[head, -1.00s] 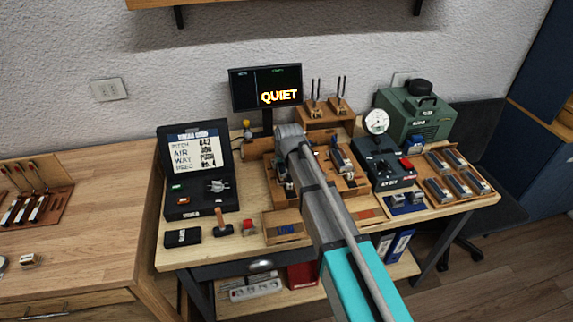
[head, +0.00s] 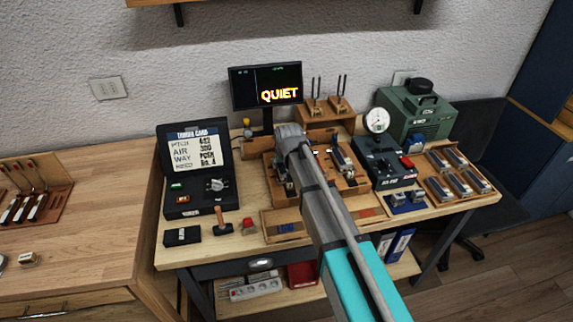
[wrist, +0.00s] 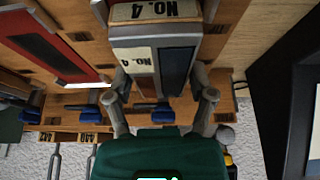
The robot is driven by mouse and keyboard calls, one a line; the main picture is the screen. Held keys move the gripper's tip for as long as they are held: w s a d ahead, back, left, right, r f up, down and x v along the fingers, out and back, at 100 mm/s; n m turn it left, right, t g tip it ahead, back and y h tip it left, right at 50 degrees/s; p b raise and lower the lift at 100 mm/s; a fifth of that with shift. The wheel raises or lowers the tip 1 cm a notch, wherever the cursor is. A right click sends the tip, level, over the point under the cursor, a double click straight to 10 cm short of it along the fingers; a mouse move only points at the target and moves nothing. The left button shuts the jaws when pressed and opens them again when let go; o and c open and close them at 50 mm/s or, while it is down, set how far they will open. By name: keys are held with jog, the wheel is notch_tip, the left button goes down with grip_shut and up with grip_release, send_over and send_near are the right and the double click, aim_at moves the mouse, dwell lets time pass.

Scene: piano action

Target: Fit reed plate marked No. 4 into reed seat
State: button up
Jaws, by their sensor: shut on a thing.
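In the wrist view a plate marked No. 4 (wrist: 143,61), with a cream label and a dark panel, sits between the fingers of my gripper (wrist: 163,98). The gripper is shut on it. A wooden part with its own No. 4 label (wrist: 150,12) lies directly beyond the plate at the top of the picture. I cannot tell whether the plate is seated or held just above the seat. In the head view my arm covers the plate and gripper, above the wooden action frame (head: 354,187) on the bench.
A gauge box (head: 385,168) and trays of blocks (head: 458,178) are to the right. A black case with a card (head: 195,150) and a hammer (head: 222,222) are to the left.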

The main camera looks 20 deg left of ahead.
dwell(0.4)
jog(key=o, duration=1.1)
jog(key=shift+o, duration=0.2)
jog(key=shift+s, duration=0.1)
